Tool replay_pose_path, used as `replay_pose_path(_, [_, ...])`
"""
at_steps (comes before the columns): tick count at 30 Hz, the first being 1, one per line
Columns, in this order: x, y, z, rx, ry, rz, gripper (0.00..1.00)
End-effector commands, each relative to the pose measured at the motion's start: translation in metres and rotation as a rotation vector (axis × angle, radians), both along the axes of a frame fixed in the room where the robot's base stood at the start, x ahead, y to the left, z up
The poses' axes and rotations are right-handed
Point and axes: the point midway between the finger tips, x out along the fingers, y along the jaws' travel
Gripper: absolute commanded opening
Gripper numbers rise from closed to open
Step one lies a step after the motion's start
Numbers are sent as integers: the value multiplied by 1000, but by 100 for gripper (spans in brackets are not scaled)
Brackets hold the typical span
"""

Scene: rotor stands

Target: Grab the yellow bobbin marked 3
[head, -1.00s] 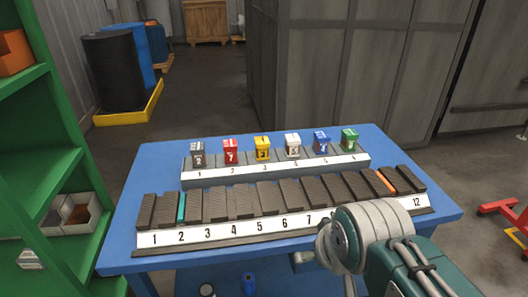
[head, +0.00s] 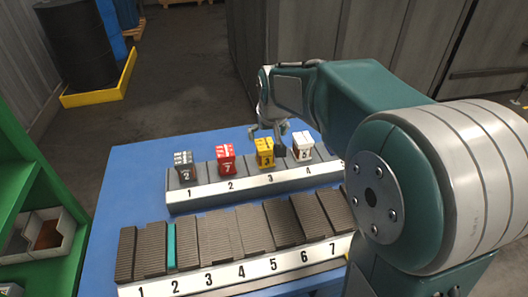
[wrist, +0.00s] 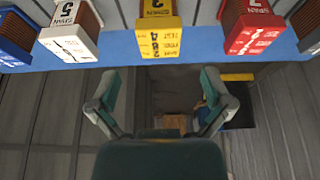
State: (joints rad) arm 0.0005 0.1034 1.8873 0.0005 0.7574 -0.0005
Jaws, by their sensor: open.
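The yellow bobbin marked 3 (head: 265,153) stands upright at position 3 on the raised back rack (head: 210,196). In the wrist view the yellow bobbin (wrist: 158,38) is at the top centre, with its dark wound side partly showing. My gripper (head: 268,130) is just behind and above it in the head view, partly hidden by my own arm. In the wrist view my gripper's two fingers (wrist: 163,90) are spread apart and empty, below the bobbin in the picture and roughly in line with it.
The red bobbin (head: 226,158) stands left of the yellow one and the white bobbin (head: 302,146) right of it, with small gaps. A grey bobbin (head: 183,170) is farther left. A front rack (head: 240,272) holds several dark plates. My arm hides the table's right side.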

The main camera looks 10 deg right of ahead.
Motion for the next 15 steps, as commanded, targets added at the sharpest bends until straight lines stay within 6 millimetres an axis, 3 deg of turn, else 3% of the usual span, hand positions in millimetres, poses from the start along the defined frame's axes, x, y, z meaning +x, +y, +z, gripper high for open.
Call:
replay_pose_path(3, [8, 0, -21, 0, 4, 0, 100])
replay_pose_path(11, [17, 0, -43, 0, 4, 0, 100])
replay_pose_path(15, [26, 0, -63, 0, 5, 0, 100])
